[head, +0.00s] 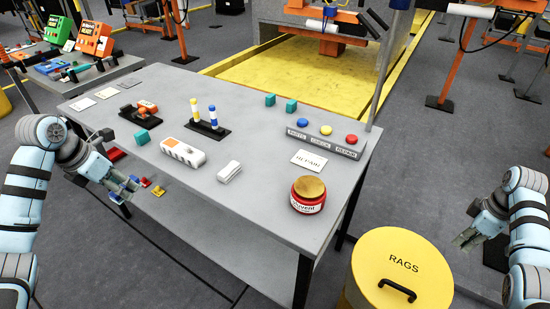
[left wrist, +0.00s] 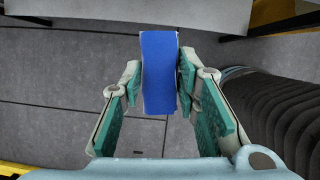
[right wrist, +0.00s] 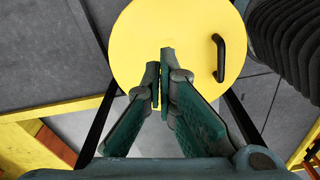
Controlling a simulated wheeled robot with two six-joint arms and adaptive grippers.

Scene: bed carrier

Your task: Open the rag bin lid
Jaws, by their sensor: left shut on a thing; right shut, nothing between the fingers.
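The yellow rag bin (head: 350,295) stands on the floor right of the table. Its round yellow lid (head: 385,260), marked RAGS, lies flat and closed on top, with a black bar handle (head: 398,289). My right gripper (head: 466,238) is shut and empty, right of the bin and apart from the handle. In the right wrist view, its fingertips (right wrist: 160,72) appear over the lid (right wrist: 150,35), with the handle (right wrist: 220,58) to their right. My left gripper (head: 135,184) is at the table's left front edge; the left wrist view shows it shut on a blue block (left wrist: 159,75).
The grey table (head: 225,210) holds a red jar (head: 308,196), a button panel (head: 325,138), a white label card (head: 309,158) and several small parts. The table's right front corner is close to the bin.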

